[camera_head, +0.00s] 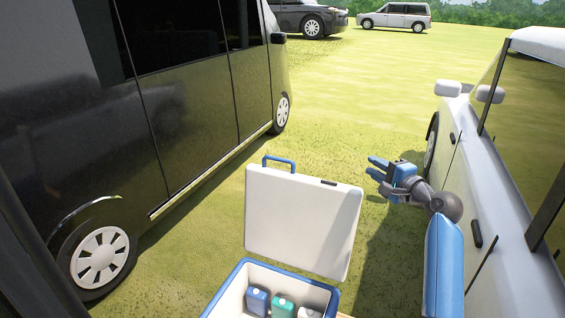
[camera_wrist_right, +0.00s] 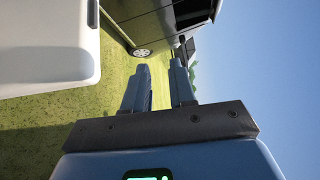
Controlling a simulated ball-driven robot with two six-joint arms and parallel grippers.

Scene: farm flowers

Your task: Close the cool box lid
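The cool box (camera_head: 232,287) is at the bottom centre of the head view, a white box with a blue rim. Its white lid (camera_head: 301,222) stands open and upright behind it, with a blue handle (camera_head: 279,160) on its top edge. My right gripper (camera_head: 372,165) is to the right of the lid near its top and apart from it, with its fingers parted and nothing between them. In the right wrist view the fingers (camera_wrist_right: 161,78) show a gap, and the pale lid (camera_wrist_right: 45,45) fills the upper left. My left gripper is not in view.
Inside the box are a blue item (camera_head: 257,301), a teal item (camera_head: 282,306) and a white item (camera_head: 309,313). A dark van (camera_head: 190,110) stands at the left and a white car (camera_head: 480,170) close at the right, beside my right arm. Grass beyond the lid is clear.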

